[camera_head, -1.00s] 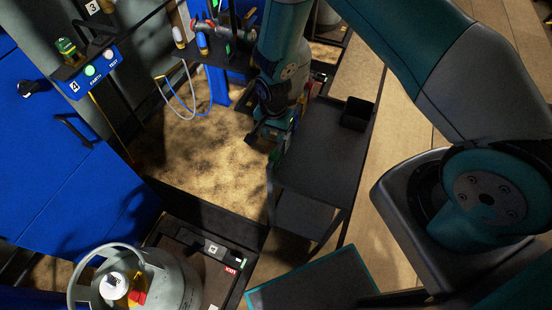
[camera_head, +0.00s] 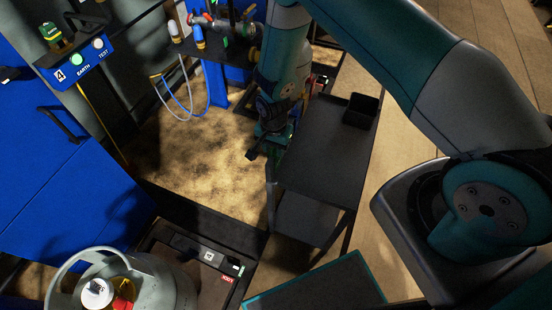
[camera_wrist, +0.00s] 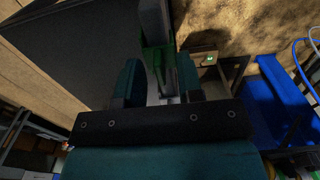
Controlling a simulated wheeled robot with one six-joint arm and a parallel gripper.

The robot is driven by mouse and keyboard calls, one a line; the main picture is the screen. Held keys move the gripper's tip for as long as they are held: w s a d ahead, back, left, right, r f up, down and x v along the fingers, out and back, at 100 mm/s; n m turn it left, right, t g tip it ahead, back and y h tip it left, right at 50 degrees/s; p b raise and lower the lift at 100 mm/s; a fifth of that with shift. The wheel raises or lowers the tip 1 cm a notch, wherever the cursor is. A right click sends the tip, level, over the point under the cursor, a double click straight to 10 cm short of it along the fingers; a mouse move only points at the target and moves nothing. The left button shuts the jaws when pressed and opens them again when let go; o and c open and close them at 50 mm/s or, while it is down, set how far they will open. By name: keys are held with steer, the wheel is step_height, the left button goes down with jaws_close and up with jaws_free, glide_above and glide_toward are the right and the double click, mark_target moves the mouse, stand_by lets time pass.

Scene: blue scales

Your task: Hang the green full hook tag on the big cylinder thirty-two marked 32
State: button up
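My gripper (camera_head: 270,132) is low beside the left edge of the dark cart, with a dark piece sticking out to its left. In the wrist view its two fingers (camera_wrist: 160,82) stand apart, with a green piece (camera_wrist: 157,58) between them and a dark grey bar beyond it. This may be the green tag, but no writing shows, and I cannot tell whether the fingers press on it. A big grey cylinder (camera_head: 170,285) with a collar, a white cap and a red part stands at the bottom left; no 32 is readable on it.
A dark cart (camera_head: 325,150) with a small black bin (camera_head: 360,110) is right of my gripper. Hoses (camera_head: 185,105) hang at the back. Tan floor (camera_head: 190,160) is open between.

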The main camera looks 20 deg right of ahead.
jaws_close()
steer(key=shift+r, duration=0.1)
steer(key=shift+r+p, duration=1.45)
steer(key=shift+r, duration=0.5)
